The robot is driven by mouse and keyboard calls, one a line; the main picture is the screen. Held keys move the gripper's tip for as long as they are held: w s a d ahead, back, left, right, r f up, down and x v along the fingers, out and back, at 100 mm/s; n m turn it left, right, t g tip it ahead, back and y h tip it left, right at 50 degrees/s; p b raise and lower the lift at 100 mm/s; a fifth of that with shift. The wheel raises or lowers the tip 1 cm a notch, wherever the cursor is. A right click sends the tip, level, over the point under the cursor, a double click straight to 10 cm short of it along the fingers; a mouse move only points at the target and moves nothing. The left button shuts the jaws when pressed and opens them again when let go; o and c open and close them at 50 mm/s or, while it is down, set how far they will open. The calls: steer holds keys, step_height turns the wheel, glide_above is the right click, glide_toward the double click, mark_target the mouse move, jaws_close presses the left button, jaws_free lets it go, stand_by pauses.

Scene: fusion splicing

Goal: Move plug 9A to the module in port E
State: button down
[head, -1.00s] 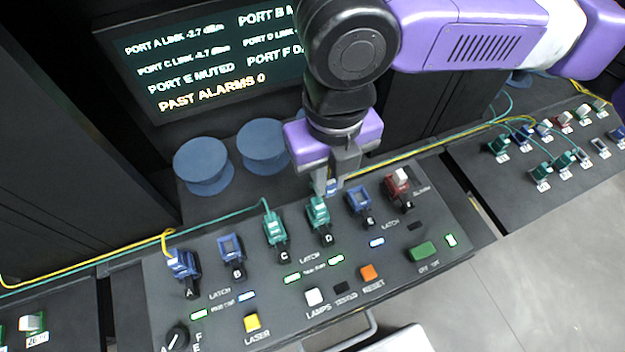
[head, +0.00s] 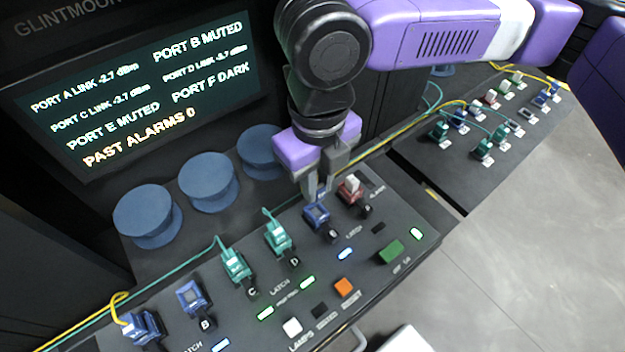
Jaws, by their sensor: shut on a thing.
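The module in port E is a blue block (head: 317,218) on the sloped black panel. Its letter is partly visible in front of it. My gripper (head: 313,194) points down right at this module's top and rear, shut on a small plug whose body is mostly hidden between the fingers. I cannot read a 9A mark on it. Whether the plug is seated in the module or only just above it, I cannot tell. The screen (head: 140,90) reads "PORT E MUTED".
Red module F (head: 352,192) with a white plug stands close right of port E. Green plugged modules D (head: 278,238) and C (head: 235,265) are to the left, then blue B (head: 193,298). Blue spools (head: 208,180) stand behind. A yellow cable runs behind the panel.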

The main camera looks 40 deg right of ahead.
steer(key=shift+f+b, duration=1.2)
steer(key=shift+f, duration=0.95)
steer(key=shift+f, duration=0.55)
stand_by(0.5)
steer(key=c, duration=1.3)
jaws_free()
steer(key=shift+r, duration=3.95)
steer(key=shift+s, duration=0.15)
